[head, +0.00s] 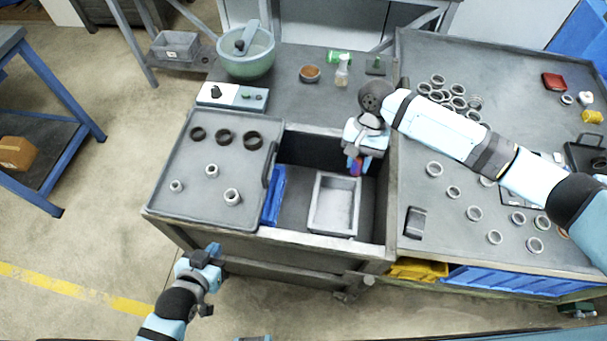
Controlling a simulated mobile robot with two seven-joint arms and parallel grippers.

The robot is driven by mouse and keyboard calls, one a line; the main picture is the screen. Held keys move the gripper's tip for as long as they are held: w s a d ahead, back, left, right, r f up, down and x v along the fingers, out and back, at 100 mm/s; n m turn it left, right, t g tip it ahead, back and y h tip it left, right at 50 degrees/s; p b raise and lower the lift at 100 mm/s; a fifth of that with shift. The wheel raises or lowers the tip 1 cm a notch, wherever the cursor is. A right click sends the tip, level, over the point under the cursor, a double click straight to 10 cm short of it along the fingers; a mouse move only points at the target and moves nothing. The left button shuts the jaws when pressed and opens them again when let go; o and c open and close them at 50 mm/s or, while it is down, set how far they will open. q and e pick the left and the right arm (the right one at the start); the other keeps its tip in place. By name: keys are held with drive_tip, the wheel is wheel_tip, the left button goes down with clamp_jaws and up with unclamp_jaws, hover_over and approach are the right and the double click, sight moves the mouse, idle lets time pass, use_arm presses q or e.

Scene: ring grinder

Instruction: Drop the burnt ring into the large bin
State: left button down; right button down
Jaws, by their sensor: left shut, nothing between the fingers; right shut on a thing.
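My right gripper (357,160) points down over the open well in the bench. It is shut on a small red and purple-blue thing (355,167), mostly hidden by the fingers; it may be the burnt ring, but its shape is not clear. Below and left of it, a grey rectangular open bin (318,208) stands in the well, empty. A blue bin (275,196) stands at the well's left side, partly hidden under the tray. I cannot tell which is the large bin. My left gripper (211,252) is shut and empty in front of the bench.
The grey tray (172,165) on the left holds three dark rings (223,136) and several light ones. Many metal rings (458,103) lie on the right table. A green bowl (246,62), small brown bowl (310,73) and bottle (342,75) stand behind the well.

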drive_tip(key=shift+m, duration=0.6)
drive_tip(key=a+f+b, duration=0.1)
drive_tip(key=b, duration=0.1)
drive_tip(key=w+a+f+b, duration=0.1)
drive_tip(key=b, duration=0.2)
drive_tip(key=a+f+b, duration=0.1)
drive_tip(key=f+b, duration=0.1)
drive_tip(key=b, duration=0.1)
drive_tip(key=shift+w+a, duration=0.1)
drive_tip(key=shift+w, duration=0.25)
drive_tip(key=c, duration=0.8)
unclamp_jaws()
drive_tip(key=shift+c, duration=0.2)
